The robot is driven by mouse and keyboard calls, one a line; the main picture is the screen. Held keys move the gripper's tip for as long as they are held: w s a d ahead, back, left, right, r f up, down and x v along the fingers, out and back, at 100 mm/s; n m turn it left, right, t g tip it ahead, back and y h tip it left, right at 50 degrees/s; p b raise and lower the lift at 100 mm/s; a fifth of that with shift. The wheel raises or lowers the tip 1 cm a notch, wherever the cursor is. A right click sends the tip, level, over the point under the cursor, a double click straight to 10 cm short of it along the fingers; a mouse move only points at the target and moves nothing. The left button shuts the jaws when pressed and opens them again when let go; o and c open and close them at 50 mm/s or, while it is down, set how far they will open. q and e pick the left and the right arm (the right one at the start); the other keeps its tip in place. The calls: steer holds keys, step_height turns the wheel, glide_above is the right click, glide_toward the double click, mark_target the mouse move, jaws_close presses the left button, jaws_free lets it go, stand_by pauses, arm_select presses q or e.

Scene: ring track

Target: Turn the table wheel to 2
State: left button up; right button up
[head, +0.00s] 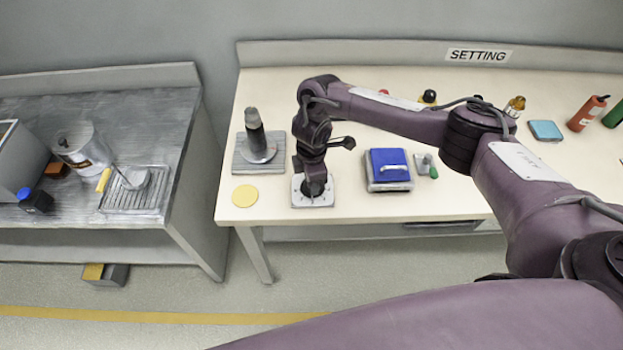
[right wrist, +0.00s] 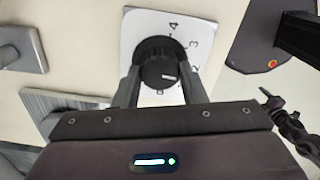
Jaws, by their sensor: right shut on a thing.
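The table wheel is a round black knob (right wrist: 155,52) on a white dial plate (right wrist: 138,22) in the right wrist view. The numerals 4, 3 and 2 show along the plate's right side; part of the scale lower down is hidden by my finger. My right gripper (right wrist: 160,78) is shut on the knob, one finger on each side. In the head view, my right gripper (head: 314,184) reaches down onto the white plate (head: 325,201) and hides the knob.
On the cream table (head: 450,207), a grey pad with a dark upright handle (head: 256,130) stands left of the dial and a blue box (head: 388,165) right of it. A yellow disc (head: 244,195) lies front left. A separate grey bench (head: 130,105) stands left, across a gap.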

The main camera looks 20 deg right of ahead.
steer(key=shift+n, duration=0.3)
stand_by(0.4)
steer(key=o, duration=1)
step_height(320, 180, up, 8)
steer(key=shift+f+p, duration=0.1)
steer(key=shift+p, duration=0.45)
